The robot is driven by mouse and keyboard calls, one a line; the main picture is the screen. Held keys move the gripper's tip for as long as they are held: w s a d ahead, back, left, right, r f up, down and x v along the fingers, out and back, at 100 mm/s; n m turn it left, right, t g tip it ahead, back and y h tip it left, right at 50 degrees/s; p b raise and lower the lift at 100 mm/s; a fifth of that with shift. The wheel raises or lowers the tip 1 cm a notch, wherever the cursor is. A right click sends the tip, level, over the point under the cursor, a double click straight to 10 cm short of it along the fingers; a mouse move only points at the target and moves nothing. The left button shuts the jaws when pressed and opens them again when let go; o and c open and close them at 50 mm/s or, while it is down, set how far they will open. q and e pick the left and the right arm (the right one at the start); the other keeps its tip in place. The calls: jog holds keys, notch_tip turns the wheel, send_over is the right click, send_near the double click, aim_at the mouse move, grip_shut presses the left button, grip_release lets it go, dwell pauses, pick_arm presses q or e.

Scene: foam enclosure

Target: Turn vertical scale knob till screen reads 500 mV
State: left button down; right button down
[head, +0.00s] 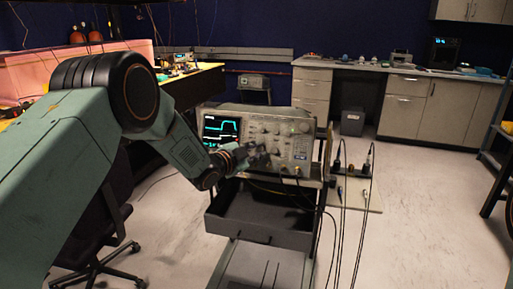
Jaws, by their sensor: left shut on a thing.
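A grey oscilloscope (291,143) stands on a cart, its front panel of knobs facing me. Its lit screen (221,128) shows a cyan step-shaped trace; the small readout text is too small to read. My left gripper (257,157) reaches in from the left and is at the lower left of the knob panel, shut on a knob. The gripper's fingers hide that knob and the controls around it, so I cannot read its label or angle. My right gripper is not in view.
The cart has an open dark drawer (228,222) below the oscilloscope. Black cables (343,215) hang at its right. A black office chair (100,235) stands at lower left. Cabinets (432,103) line the back wall.

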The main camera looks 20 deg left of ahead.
pick_arm(q)
jog(key=shift+a+m+g+h+p, duration=0.15)
jog(key=shift+m+g+p, duration=0.3)
jog(key=shift+m, duration=0.45)
jog(key=shift+d+m+g+h+p, duration=0.15)
jog(key=shift+m+g+p, duration=0.3)
jog(key=shift+m, duration=0.45)
jog(key=shift+a+m, duration=0.1)
jog(key=shift+m, duration=0.2)
jog(key=c, duration=1.5)
grip_release()
jog(key=shift+r, duration=0.1)
jog(key=v, duration=1.2)
